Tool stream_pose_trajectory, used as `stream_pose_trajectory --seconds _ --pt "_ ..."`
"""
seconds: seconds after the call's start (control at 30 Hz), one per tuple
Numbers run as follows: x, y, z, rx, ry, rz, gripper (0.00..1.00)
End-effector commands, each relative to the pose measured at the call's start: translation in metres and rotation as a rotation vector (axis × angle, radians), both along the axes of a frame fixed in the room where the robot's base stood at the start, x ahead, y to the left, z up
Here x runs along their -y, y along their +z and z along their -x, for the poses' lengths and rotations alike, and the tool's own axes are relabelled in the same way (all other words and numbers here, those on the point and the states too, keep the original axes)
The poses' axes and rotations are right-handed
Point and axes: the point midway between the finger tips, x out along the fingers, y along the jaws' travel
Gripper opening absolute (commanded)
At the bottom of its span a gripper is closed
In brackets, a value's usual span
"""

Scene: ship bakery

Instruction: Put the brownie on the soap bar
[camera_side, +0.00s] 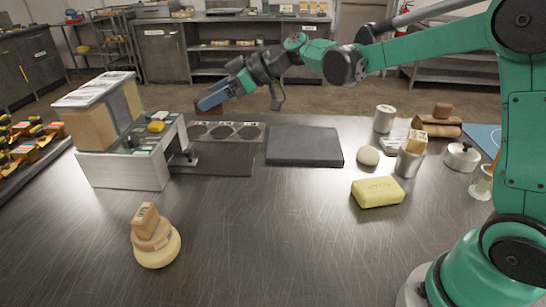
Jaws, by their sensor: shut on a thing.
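The soap bar (377,192) is a pale yellow block with lettering on its side, lying flat on the steel table right of centre. Its top is bare. My gripper (211,101) is at the upper left, far from the soap bar, above the back of the table near the slicer-like machine. Its blue fingers are shut on a small dark brown piece (200,106) that looks like the brownie. The piece is mostly hidden behind the fingers, and I cannot tell its full shape.
A white machine (125,168) stands at the left. A dark slab (304,147) lies behind the middle. A stacked pile with a round base (156,250) is at front left. A stone (368,156), cans (384,119) and a pot (462,157) stand beyond the soap. The front middle is clear.

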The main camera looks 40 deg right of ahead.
Motion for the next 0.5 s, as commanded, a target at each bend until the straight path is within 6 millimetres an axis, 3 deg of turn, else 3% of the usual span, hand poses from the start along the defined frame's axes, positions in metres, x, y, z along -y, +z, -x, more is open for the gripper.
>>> stream_pose_trajectory --seconds 0.27,0.5 --pt "0.008 0.006 0.018 0.001 -0.127 0.001 0.09" --pt "0.035 -0.008 0.07 0.006 -0.464 0.003 0.08"
